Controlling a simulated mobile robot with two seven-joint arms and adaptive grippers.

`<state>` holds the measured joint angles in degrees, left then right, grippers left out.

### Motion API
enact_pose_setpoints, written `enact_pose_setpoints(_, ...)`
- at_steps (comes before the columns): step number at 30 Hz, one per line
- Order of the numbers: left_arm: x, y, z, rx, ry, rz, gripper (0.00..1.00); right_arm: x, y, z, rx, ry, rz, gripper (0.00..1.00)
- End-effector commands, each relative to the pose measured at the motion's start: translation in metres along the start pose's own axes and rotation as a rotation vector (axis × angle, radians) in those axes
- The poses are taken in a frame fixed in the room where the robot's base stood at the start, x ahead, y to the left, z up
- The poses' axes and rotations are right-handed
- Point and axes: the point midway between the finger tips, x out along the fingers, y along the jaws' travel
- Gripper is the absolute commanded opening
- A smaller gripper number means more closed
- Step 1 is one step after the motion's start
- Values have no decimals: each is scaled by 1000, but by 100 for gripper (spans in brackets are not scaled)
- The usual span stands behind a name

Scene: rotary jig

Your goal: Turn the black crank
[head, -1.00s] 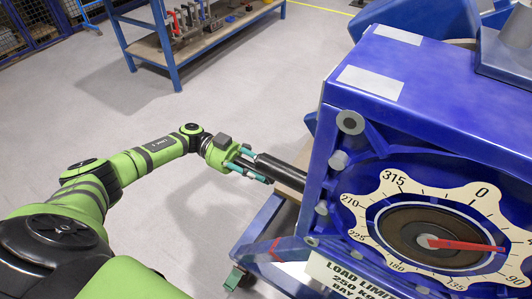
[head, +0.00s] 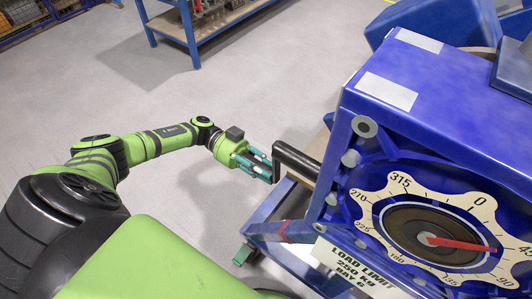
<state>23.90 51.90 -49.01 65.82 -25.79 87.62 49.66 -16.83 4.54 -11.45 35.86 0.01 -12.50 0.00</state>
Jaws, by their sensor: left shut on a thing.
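The black crank (head: 297,158) sticks out from the left side of the blue jig housing (head: 437,105). Its arm runs left from the housing and bends down at the outer end. My left gripper (head: 267,168), with teal fingers, is shut on the crank at that outer end, and the fingers partly hide the grip. On the front face, a cream dial plate (head: 378,198) with degree marks surrounds a dark disc. Its red pointer (head: 462,244) points right, close to the 45 mark. My right gripper is not in view.
A blue frame (head: 262,228) with a teal foot stands under the housing, below my left gripper. A load limit sign (head: 352,268) hangs under the dial. A blue shelf (head: 215,35) with tools stands at the back. Grey floor (head: 110,85) lies open to the left.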

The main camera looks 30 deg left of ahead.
Motion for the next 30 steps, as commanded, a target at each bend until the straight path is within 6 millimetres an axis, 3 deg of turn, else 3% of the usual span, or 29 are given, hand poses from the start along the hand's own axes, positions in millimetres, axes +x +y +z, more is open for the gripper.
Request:
enact_pose_setpoints(1, 2, 9, 4, -12, 1, 23, 0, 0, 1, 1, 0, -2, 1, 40)
enact_pose_setpoints(3, 2, 9, 4, -12, 1, 23, 0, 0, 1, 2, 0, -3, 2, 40)
enact_pose_setpoints(4, 2, 9, 4, -12, 1, 23, 31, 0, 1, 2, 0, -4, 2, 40)
enact_pose_setpoints(6, 2, 9, 4, -12, 0, 23, 50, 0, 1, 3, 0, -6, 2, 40)
enact_pose_setpoints(17, -4, 5, 2, -5, -2, 13, 50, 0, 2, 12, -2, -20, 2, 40)
enact_pose_setpoints(30, -64, 6, 3, -5, -1, 15, 50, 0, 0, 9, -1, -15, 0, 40)
